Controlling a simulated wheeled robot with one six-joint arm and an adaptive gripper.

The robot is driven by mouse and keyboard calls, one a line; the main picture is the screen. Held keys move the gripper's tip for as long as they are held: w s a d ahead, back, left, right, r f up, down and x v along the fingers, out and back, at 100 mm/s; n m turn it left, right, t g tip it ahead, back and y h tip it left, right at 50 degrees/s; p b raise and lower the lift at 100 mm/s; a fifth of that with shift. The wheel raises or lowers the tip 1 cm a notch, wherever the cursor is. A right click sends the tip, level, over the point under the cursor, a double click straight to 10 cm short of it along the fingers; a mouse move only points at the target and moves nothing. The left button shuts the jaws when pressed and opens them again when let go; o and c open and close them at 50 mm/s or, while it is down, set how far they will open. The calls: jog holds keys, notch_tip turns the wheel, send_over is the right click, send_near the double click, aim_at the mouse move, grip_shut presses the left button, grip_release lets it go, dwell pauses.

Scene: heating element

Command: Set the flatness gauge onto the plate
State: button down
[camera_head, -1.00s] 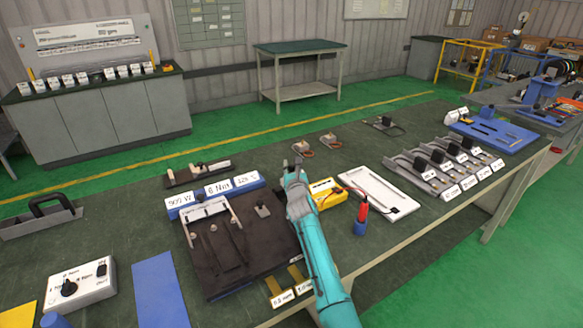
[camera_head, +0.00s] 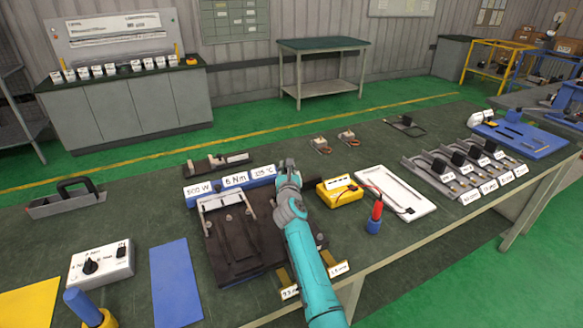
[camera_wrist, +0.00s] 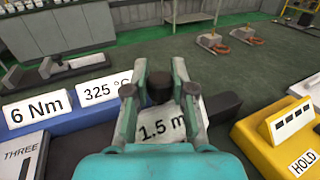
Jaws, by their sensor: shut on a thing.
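My gripper (camera_head: 289,168) is shut on a small dark knob (camera_wrist: 160,87) that carries a white label reading "1.5 m"; I take this piece to be the flatness gauge. In the wrist view the fingers (camera_wrist: 160,90) stand on both sides of the knob. A dark bar shows right of the fingers; I cannot tell whether it belongs to the gauge. In the head view the held piece is mostly hidden. The dark plate fixture (camera_head: 228,246), with pale rails on top, lies left of and below my gripper. My arm hides its right part.
A blue strip (camera_head: 247,184) with white labels borders the fixture's back. A yellow meter (camera_head: 340,192) stands right of my gripper, with a white tray (camera_head: 397,204) and a red-blue probe (camera_head: 375,217) beyond. Brass strips (camera_head: 287,281) lie at the front edge.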

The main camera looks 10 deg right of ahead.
jog(key=shift+a, duration=0.2)
jog(key=c, duration=1)
grip_release()
jog(key=shift+s+a, duration=0.1)
jog(key=shift+o, duration=0.2)
jog(key=shift+s, duration=0.1)
jog(key=shift+s+f, duration=0.1)
jog(key=shift+s, duration=0.15)
jog(key=s, duration=0.7)
jog(key=s+a, duration=0.1)
jog(key=s, duration=0.3)
jog(key=shift+s, duration=0.1)
jog(key=shift+s, duration=0.1)
